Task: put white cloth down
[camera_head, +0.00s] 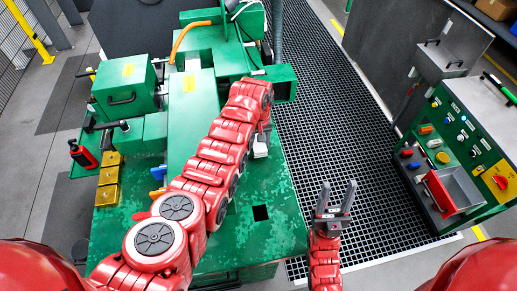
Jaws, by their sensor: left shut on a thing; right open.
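My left arm reaches over the green machine (190,105) and bends down at its far end. The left gripper (263,137) is mostly hidden beside and below the red arm links. A small white patch at its tip looks like the white cloth (260,150), held above the machine's green bed; its full shape is hidden, and I cannot tell if it touches the bed. My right gripper (338,190) is open and empty, its two grey fingers pointing away from me over the dark floor grating.
A red spray bottle (82,154) and yellow blocks (108,180) stand on the machine's left side. A green control cart (465,150) with a red-fronted tray stands at the right. The grating (330,110) between is clear.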

